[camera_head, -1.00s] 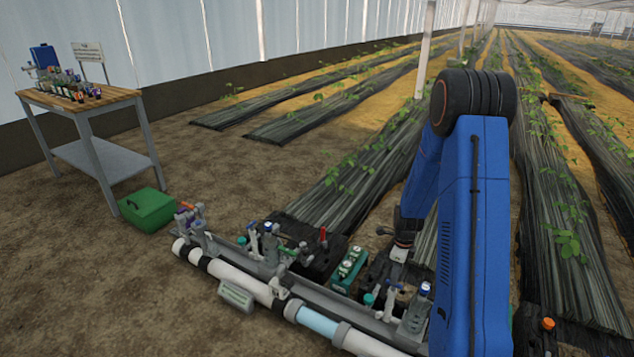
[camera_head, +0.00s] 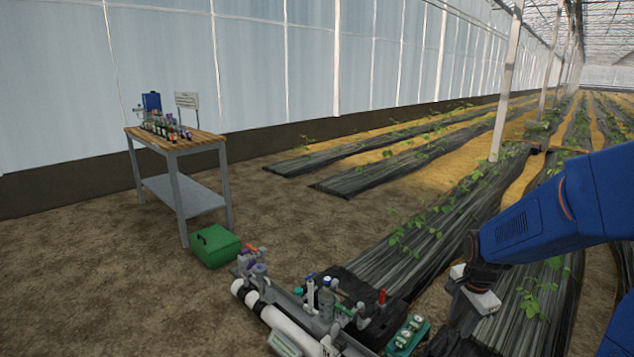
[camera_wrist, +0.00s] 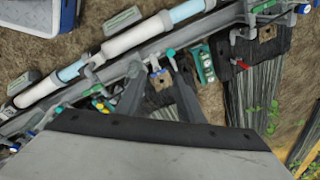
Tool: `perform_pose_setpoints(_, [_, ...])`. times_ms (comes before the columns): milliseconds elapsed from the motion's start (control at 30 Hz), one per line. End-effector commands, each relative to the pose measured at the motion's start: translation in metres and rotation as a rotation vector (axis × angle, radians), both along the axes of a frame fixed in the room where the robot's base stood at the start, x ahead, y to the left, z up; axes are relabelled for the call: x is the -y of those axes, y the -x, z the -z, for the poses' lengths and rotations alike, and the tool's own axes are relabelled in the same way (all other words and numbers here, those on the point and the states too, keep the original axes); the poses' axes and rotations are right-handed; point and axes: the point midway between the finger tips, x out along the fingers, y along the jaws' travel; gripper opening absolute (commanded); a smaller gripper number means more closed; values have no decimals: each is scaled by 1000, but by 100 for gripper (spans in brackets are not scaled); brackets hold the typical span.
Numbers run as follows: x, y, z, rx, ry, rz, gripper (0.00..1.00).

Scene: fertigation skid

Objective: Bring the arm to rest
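My blue arm (camera_head: 545,215) reaches in from the right edge of the head view and bends downward. In the wrist view my gripper (camera_wrist: 157,75) shows two dark fingers standing apart. No held object is visible between them; a tan block with a dark hole (camera_wrist: 160,82) shows beyond the gap. The skid's pipe run (camera_wrist: 125,45) crosses the wrist view beyond the fingers.
The skid's white pipe (camera_head: 285,320) and valves lie at the lower middle. A teal-green box with gauges (camera_head: 407,335) sits close left of my gripper. A green toolbox (camera_head: 215,247) and a wooden-topped table (camera_head: 178,143) stand left. Bare soil lies between; covered plant rows (camera_head: 425,235) extend behind.

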Motion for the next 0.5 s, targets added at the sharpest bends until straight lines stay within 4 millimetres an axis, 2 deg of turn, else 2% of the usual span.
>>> perform_pose_setpoints(100, [-14,20,-27,26,27,-134,34])
perform_pose_setpoints(500, [-50,96,-91,92,132,-582,34])
